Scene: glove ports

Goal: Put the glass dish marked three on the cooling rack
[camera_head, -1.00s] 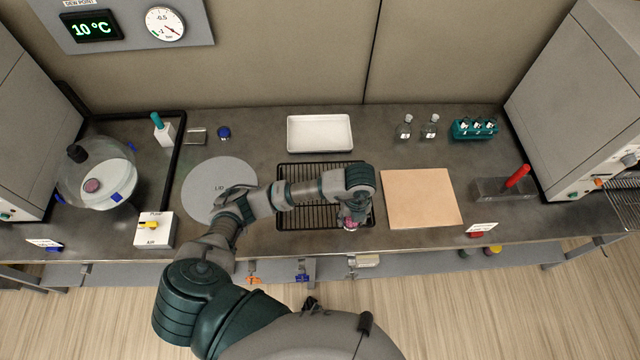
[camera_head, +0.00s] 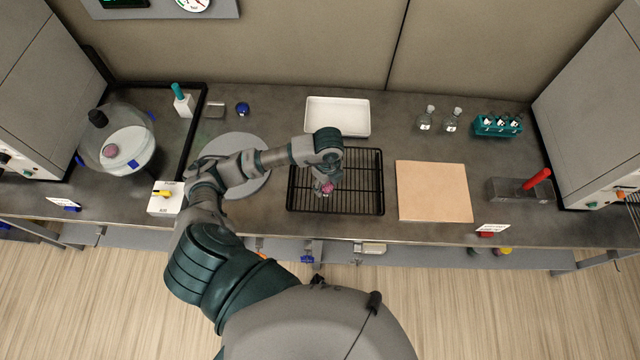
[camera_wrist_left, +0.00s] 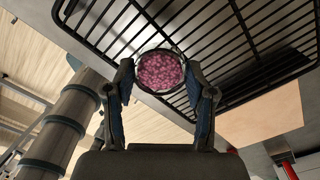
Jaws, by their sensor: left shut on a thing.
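The black wire cooling rack (camera_head: 362,183) lies on the bench in front of the white tray; it also fills the upper part of the left wrist view (camera_wrist_left: 215,50). My left gripper (camera_head: 326,188) is over the left half of the rack. It is shut on a small round glass dish (camera_wrist_left: 160,73) full of pink-purple granules, gripped at its sides. The dish shows as a pink spot in the head view (camera_head: 327,188). Its marking cannot be read, and whether it touches the rack is unclear. My right gripper is not in view.
A glass vessel (camera_head: 118,140) with another pink dish (camera_head: 110,150) inside stands at the left. A grey round lid (camera_head: 250,185) lies left of the rack, under my arm. A tan board (camera_head: 434,190) lies to the right, and a white tray (camera_head: 338,115) is behind.

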